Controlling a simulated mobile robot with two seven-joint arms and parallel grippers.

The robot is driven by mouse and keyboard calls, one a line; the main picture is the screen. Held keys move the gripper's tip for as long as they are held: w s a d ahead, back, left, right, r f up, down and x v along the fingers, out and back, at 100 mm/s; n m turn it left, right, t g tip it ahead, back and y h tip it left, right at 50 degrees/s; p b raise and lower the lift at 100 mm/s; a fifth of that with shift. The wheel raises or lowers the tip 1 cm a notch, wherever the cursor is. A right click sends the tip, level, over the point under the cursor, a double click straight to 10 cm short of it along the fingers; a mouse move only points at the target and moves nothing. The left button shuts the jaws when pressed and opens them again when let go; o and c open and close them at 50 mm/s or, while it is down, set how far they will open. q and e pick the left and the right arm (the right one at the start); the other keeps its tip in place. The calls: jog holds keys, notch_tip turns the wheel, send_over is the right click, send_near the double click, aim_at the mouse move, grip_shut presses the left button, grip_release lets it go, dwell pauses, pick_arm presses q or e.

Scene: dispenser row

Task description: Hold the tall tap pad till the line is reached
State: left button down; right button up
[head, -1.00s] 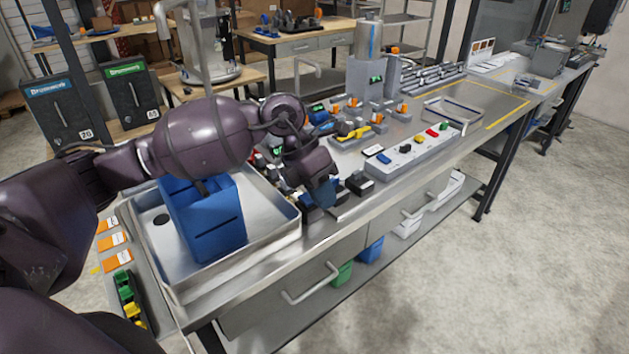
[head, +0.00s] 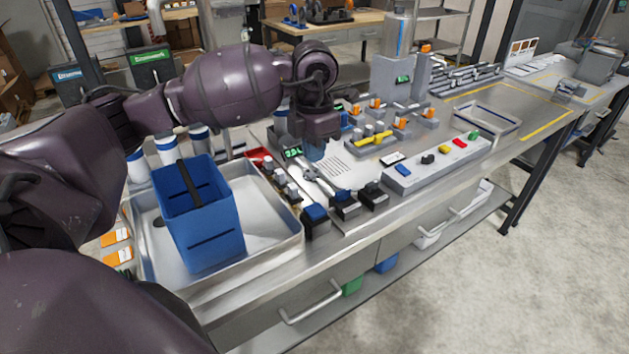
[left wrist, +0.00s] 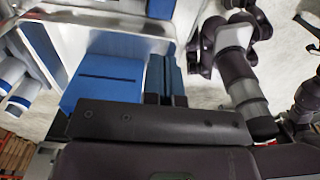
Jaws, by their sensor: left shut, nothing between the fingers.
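My left gripper (head: 315,152) is shut and empty above the bench, behind the row of pads and apart from them. Its shut fingers also show in the left wrist view (left wrist: 166,80). A blue-topped pad (head: 315,216) and two dark pads (head: 345,204) (head: 373,194) sit near the bench's front edge; which one is the tall tap's I cannot tell. A blue open container (head: 212,232) with a dark line across its front stands in the metal basin (head: 275,240). It also shows in the left wrist view (left wrist: 105,85). Its liquid level is hidden. My right gripper is not in view.
White cylinders with blue bands (head: 166,151) stand behind the basin. A small green display (head: 292,152) is beside my left gripper. A grey panel with coloured buttons (head: 433,165) lies right of the pads. A shallow tray (head: 487,122) is further right.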

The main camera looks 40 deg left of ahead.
aim_at(314, 209)
pick_arm(q)
notch_tip(314, 209, down, 12)
jog(key=shift+p, duration=0.4)
jog(key=shift+f, duration=0.8)
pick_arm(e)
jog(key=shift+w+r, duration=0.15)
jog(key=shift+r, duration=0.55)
pick_arm(q)
jog(key=shift+f, duration=0.1)
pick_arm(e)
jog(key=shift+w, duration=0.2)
